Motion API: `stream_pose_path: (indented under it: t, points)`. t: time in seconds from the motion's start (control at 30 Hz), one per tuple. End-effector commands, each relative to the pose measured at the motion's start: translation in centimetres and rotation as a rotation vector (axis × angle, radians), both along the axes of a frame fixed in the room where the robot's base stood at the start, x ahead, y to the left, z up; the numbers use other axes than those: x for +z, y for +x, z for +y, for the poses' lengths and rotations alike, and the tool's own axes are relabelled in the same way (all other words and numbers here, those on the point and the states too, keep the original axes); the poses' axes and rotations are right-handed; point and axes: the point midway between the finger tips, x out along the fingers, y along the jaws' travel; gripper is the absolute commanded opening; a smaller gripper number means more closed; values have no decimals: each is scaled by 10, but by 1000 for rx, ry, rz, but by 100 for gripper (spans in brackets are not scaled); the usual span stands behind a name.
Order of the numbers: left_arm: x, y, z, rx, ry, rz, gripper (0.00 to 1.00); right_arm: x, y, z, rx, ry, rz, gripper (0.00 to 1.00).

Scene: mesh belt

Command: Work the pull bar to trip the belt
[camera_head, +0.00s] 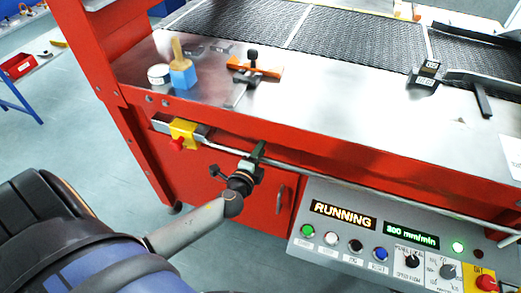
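The pull bar (330,177) is a thin silver rod along the red front of the belt machine. Its left end meets a yellow switch box (184,132) with a red part below. My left gripper (254,160) is at the bar, right of the switch box. A dark green finger overlaps the bar; whether the fingers close around it is unclear. The mesh belt (350,40) lies across the top at the back. The control panel (330,246) shows RUNNING and what looks like 300 mm/min, with a green lamp lit. My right gripper is not in view.
On the steel top stand a blue block with a brush (182,72), a white roll (158,75) and an orange clamp piece (255,67). Black brackets (425,74) stand at the right. A door handle (280,198) is below the bar. Open floor lies at left.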

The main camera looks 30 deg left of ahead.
Motion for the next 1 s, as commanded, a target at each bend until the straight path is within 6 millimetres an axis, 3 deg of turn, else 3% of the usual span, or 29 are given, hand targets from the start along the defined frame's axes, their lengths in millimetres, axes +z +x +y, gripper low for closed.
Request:
stream_pose_path:
  t: [0.03,0.27,1.0]
  points:
    - [0,0,0,0,0,0,27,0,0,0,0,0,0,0]
    - [0,0,0,0,0,0,1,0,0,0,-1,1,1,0]
    - [0,-1,0,1,0,1,0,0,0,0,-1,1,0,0]
